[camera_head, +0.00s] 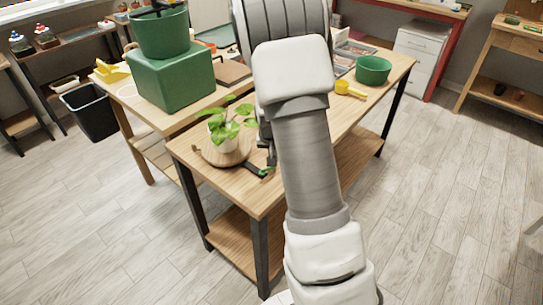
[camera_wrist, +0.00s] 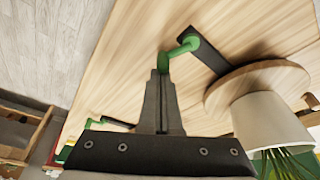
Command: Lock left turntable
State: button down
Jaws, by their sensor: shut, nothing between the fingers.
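The left turntable is a round wooden disc (camera_head: 207,155) near the table's front corner, with a white pot (camera_head: 226,143) holding a leafy plant on it. The wrist view shows the disc's rim (camera_wrist: 225,85) and the pot (camera_wrist: 268,125) at the right. A black bar (camera_wrist: 205,55) extends from beside the disc and carries a green bent lever (camera_wrist: 183,47); the lever also shows in the head view (camera_head: 267,170). My gripper (camera_wrist: 161,74) is shut and empty, its tips right by the lever's free end. I cannot tell whether they touch. The head view mostly hides my gripper.
Another black bar (camera_wrist: 115,122) with a green end lies farther along the table in the wrist view. A green bowl (camera_head: 373,69) and yellow scoop (camera_head: 348,90) stand at the table's far right. A green box (camera_head: 170,78) stands on the adjoining table at left.

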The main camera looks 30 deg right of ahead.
jog(key=m+p, duration=0.1)
jog(key=m, duration=0.1)
jog(key=s+m+g+p, duration=0.1)
jog(key=s+m+h+p, duration=0.1)
jog(key=m, duration=0.1)
jog(key=shift+s+a+r+m, duration=0.1)
jog(key=shift+a+r+m, duration=0.1)
jog(key=shift+m, duration=0.1)
jog(key=m+p, duration=0.1)
jog(key=s+m+g, duration=0.1)
jog(key=m, duration=0.1)
jog(key=shift+a+h+p, duration=0.15)
jog(key=shift+h+p, duration=0.15)
jog(key=shift+p, duration=0.1)
jog(key=shift+f, duration=0.2)
jog(key=shift+w, duration=0.1)
jog(key=shift+w+a, duration=0.5)
jog(key=shift+w, duration=0.05)
